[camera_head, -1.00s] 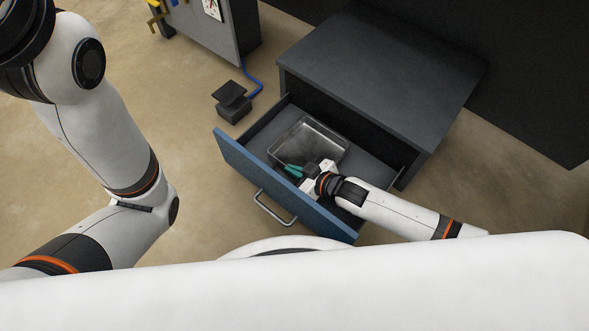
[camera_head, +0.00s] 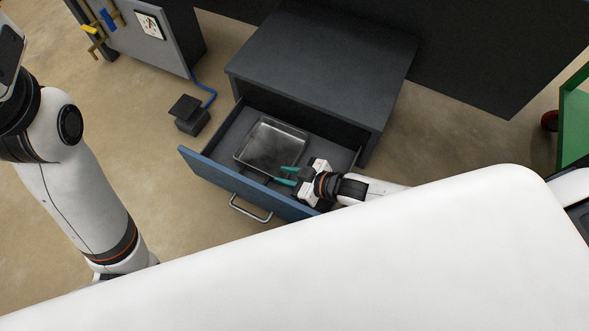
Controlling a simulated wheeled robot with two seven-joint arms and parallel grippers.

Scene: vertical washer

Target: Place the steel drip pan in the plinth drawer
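The steel drip pan (camera_head: 268,142) is a shallow grey rectangular tray. It lies inside the pulled-out plinth drawer (camera_head: 222,176), which has a blue front and a metal bar handle. The pan appears to rest flat on the drawer floor, towards its left part. My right gripper (camera_head: 286,175) is over the right part of the drawer, close to the pan's near right corner. Its teal fingertips point left with a small gap between them and nothing visible in it. My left arm shows at the left, but its gripper is out of view.
The dark grey plinth cabinet (camera_head: 320,70) stands behind the drawer. A black foot pedal (camera_head: 190,114) with a blue hose is on the floor to the left. A grey panel with tools is at the upper left. A green item (camera_head: 575,120) stands at the far right.

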